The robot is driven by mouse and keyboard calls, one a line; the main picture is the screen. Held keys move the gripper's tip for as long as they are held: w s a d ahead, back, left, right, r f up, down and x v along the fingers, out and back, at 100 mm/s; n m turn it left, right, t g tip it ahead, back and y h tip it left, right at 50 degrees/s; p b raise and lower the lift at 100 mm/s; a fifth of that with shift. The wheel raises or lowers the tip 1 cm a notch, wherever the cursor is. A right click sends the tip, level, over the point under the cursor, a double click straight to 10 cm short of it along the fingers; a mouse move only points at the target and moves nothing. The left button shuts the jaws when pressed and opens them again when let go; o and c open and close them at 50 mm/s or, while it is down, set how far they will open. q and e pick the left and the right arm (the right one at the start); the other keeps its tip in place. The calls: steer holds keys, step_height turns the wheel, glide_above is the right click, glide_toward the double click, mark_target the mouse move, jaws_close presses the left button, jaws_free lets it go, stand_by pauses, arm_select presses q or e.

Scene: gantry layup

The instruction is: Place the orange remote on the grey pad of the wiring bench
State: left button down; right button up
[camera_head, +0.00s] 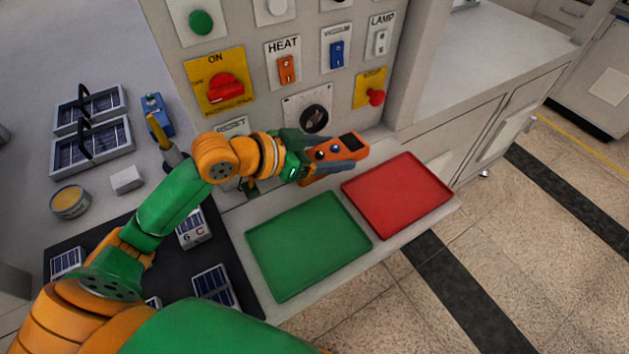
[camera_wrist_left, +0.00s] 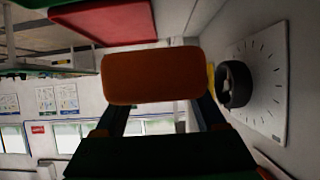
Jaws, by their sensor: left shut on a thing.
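The orange remote (camera_head: 338,157) has a dark screen and round buttons. My left gripper (camera_head: 305,158) is shut on it and holds it in front of the control panel, near the back edges of the green and red trays. In the left wrist view the remote (camera_wrist_left: 128,76) spans the gap between the two fingers. Whether the remote touches anything below cannot be told. A dark grey pad (camera_head: 240,262) lies on the bench at the lower left, partly hidden by my left arm. My right gripper does not show.
A green tray (camera_head: 307,246) and a red tray (camera_head: 398,195) lie at the bench's front edge. The control panel (camera_head: 250,60) with switches and a dial stands behind. Small solar cells (camera_head: 213,283) lie on the dark pad.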

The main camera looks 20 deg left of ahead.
arm_select(q)
steer(key=a+f, duration=0.5)
steer(key=shift+f+b, duration=0.15)
steer(key=shift+b, duration=0.15)
steer(key=f, duration=0.3)
steer(key=shift+s+a+f, duration=0.1)
steer(key=shift+a+f, duration=0.15)
steer(key=shift+a, duration=0.1)
steer(key=shift+a+f, duration=0.1)
steer(key=shift+f, duration=0.25)
steer(key=shift+c, duration=1.8)
jaws_free()
steer(key=shift+f, duration=0.1)
steer(key=shift+o, duration=0.5)
steer(key=shift+r+p, duration=0.2)
steer(key=shift+p, duration=0.1)
